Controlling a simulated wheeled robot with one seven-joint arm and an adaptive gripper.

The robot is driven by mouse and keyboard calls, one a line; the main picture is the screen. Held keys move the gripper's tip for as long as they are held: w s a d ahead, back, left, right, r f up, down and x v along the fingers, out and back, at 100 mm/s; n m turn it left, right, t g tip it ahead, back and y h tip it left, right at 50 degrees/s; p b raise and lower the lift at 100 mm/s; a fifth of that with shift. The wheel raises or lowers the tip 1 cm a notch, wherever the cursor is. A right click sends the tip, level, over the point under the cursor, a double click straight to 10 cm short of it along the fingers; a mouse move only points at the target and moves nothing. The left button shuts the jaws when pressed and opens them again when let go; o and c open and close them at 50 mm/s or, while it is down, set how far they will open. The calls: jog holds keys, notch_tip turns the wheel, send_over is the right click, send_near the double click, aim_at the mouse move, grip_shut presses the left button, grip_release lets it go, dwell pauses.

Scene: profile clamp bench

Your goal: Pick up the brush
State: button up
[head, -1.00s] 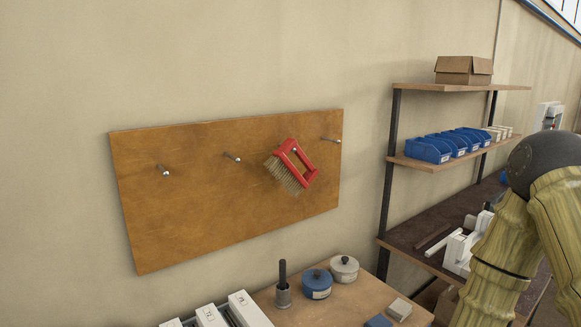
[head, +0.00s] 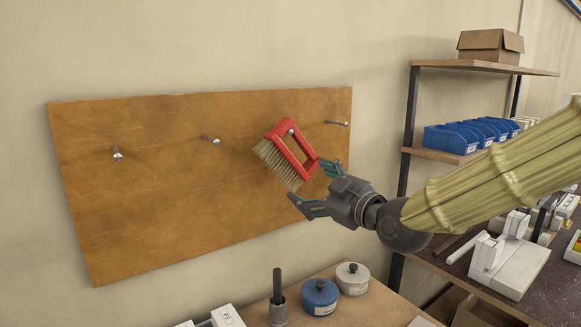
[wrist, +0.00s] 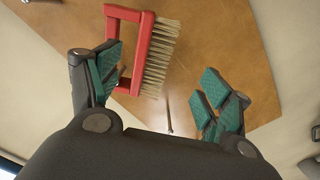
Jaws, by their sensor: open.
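The brush (head: 279,164) has a red frame handle and pale bristles. It hangs tilted from a peg on the brown wall board, bristles toward the lower left. My gripper (head: 308,188) is open at the brush's lower right in the head view. In the wrist view the brush (wrist: 142,50) lies ahead, nearer the left finger of my gripper (wrist: 155,88). That left finger overlaps the red handle's edge in the picture; I cannot tell if it touches. The space between the fingers holds nothing gripped.
The wooden board (head: 150,220) has several metal pegs; bare ones include the left peg (head: 117,154) and the right peg (head: 338,123). Below stands a bench with a blue pot (head: 320,297) and a grey pot (head: 353,279). A shelf with blue bins (head: 455,138) stands at right.

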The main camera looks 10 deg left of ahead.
aim_at(286, 164)
jog(key=shift+n, duration=0.3)
jog(key=w+a+r, duration=0.1)
jog(key=a, duration=0.1)
jog(key=w+a+r+p, duration=0.1)
jog(key=w+a, duration=0.1)
jog(key=shift+w+r, duration=0.15)
jog(key=shift+w, duration=0.05)
jog(key=shift+p+x, duration=1.35)
jog(key=shift+x, duration=1.65)
jog(key=shift+a, duration=0.1)
jog(key=shift+c, duration=0.2)
jog(key=c, duration=1.3)
jog(key=shift+r, duration=0.2)
jog(key=shift+r, duration=0.45)
jog(key=b+v, duration=0.5)
jog(key=v, duration=1.3)
